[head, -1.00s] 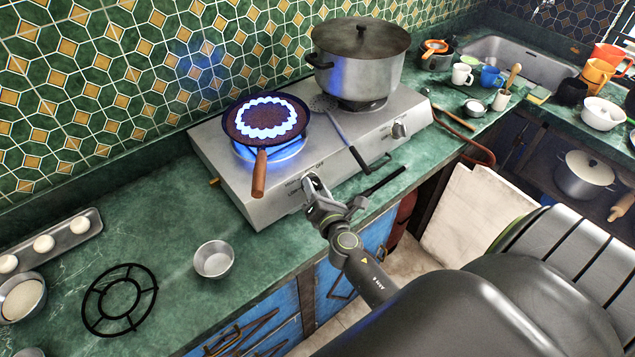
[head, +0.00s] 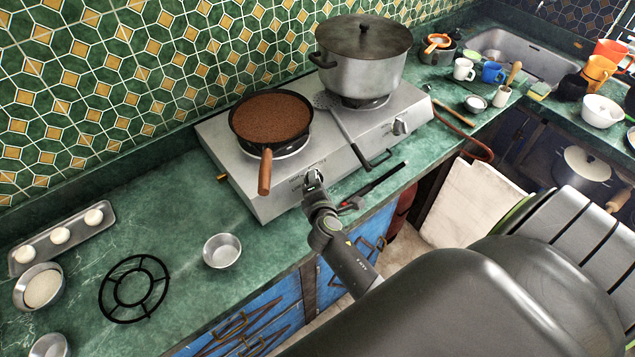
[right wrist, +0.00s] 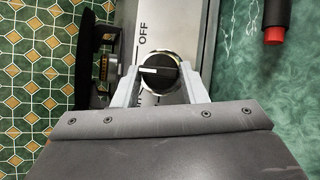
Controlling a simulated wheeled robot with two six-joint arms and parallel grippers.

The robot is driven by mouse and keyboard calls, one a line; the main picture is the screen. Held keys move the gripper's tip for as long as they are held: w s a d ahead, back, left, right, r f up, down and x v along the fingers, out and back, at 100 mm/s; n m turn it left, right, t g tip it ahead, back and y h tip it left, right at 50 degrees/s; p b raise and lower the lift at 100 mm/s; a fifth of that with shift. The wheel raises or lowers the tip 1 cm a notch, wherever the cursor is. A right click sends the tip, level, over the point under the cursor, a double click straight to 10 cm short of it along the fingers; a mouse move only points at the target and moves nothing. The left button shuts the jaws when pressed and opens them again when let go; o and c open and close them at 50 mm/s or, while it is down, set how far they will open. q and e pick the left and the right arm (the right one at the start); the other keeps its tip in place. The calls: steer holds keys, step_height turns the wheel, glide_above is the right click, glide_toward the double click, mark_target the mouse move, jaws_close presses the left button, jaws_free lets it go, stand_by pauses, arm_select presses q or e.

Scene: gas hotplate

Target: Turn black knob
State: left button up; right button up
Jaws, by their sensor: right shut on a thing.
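The black knob (right wrist: 166,74) with a silver rim sits on the hotplate's front panel, in the middle of the right wrist view. Its white mark points left in that view, and an OFF label is printed beside it. My right gripper (right wrist: 158,80) has one finger on each side of the knob and is shut on it. In the head view the right gripper (head: 313,182) is at the left end of the hotplate's (head: 250,193) front, hiding most of the knob. The left burner under the frying pan (head: 272,119) shows no flame. My left gripper is not in view.
A large lidded pot (head: 362,72) stands on the right burner, with a spatula (head: 348,130) between pot and pan. A second knob (head: 400,126) is at the front right. A red-and-black lighter (head: 375,186) lies on the counter near the right gripper. A metal bowl (head: 222,251) stands at left.

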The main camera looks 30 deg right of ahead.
steer(key=shift+f, duration=0.15)
steer(key=o, duration=0.9)
steer(key=shift+o, duration=0.2)
